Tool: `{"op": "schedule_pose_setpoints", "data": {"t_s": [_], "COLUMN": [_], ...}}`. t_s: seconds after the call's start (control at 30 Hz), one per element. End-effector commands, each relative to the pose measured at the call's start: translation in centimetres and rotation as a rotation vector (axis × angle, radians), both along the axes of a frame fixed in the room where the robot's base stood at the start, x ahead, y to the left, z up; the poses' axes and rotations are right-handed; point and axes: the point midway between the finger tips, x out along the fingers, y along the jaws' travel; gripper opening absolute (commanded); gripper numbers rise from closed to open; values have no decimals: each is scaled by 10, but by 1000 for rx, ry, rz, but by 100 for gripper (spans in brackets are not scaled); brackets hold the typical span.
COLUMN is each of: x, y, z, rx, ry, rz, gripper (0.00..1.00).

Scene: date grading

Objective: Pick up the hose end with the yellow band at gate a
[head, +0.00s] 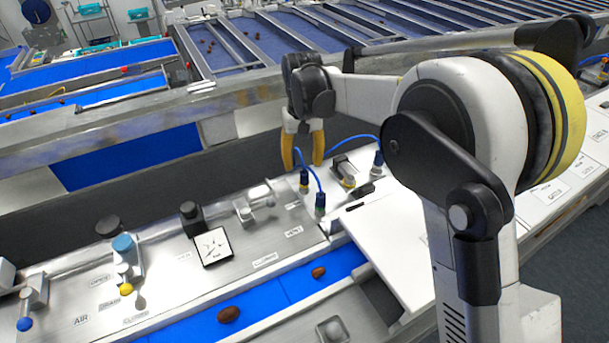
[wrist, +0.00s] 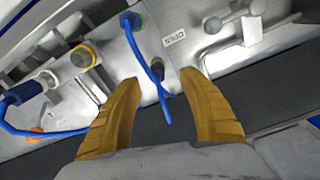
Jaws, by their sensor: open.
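My gripper (head: 303,164) is open and points down above the steel panel, its two yellow fingers apart. It also shows in the wrist view (wrist: 165,110). A dark hose end (head: 304,181) stands just below the fingertips, with what looks like a yellowish band. The fingers hold nothing. No gate a label is readable.
A third hose end (head: 378,160) stands to the right, with a blue hose. A fitting with a yellow ring (head: 348,180) stands between. A gauge (head: 213,246) and valves (head: 123,262) are to the left. Dates lie on the blue belt (head: 270,298) in front.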

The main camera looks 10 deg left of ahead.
Motion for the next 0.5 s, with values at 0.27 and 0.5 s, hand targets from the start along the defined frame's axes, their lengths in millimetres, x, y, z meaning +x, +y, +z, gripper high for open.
{"op": "schedule_pose_setpoints", "data": {"t_s": [0.27, 0.5], "x": [1, 1], "y": [-2, -3], "z": [-29, -59], "rx": [0, 0], "ry": [-1, -1], "rz": [-1, -2], "gripper": [50, 50]}}
